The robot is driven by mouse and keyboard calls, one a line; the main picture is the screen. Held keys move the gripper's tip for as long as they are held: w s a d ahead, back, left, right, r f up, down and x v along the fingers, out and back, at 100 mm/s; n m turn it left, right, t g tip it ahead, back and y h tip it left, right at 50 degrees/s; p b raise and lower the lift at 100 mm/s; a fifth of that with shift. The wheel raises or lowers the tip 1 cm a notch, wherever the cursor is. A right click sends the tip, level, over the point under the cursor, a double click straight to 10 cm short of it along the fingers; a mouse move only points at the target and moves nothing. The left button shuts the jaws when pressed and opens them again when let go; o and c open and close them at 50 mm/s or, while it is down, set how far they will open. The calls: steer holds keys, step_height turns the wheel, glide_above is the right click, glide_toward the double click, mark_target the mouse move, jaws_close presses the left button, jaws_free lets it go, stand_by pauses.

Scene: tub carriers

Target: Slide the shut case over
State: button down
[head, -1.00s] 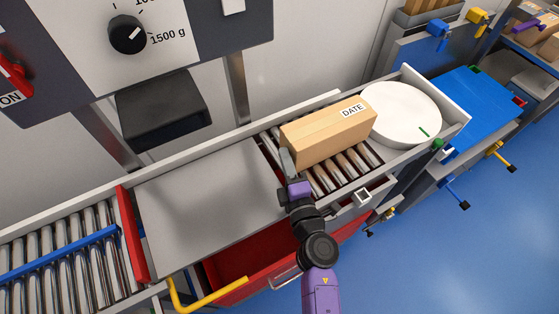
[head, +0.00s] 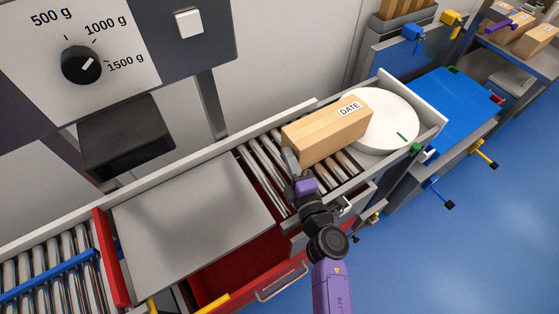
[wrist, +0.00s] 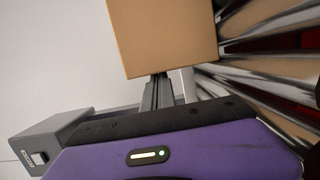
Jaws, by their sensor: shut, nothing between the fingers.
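The shut case is a closed cardboard box (head: 326,138) with a DATE label on top. It lies on the roller track (head: 262,172), and its right end reaches over the edge of the white round disc (head: 385,122). My gripper (head: 291,160) is at the box's left end, with its fingers shut and nothing between them. In the wrist view the shut fingers (wrist: 158,92) meet the lower edge of the box face (wrist: 165,38). They look to be touching it, though the exact contact is hidden.
A grey flat plate (head: 190,215) lies left of the rollers. Pale rails run along the track. A red drawer (head: 245,270) is open below. A black block (head: 140,135) juts from the dial panel (head: 85,60). A blue platform (head: 455,95) stands beyond the disc.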

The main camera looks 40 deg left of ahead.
mark_target(360, 126)
steer(key=w+d+b, duration=0.2)
steer(key=w+d, duration=0.1)
steer(key=w, duration=0.4)
steer(key=w+d+b, duration=0.3)
steer(key=w, duration=0.4)
steer(key=w+d+b, duration=0.3)
steer(key=w, duration=0.4)
steer(key=shift+w+f, duration=0.1)
steer(key=shift+f, duration=0.05)
steer(key=shift+w+d+b, duration=0.15)
steer(key=shift+w+b, duration=0.15)
steer(key=shift+w, duration=0.05)
steer(key=shift+r, duration=0.2)
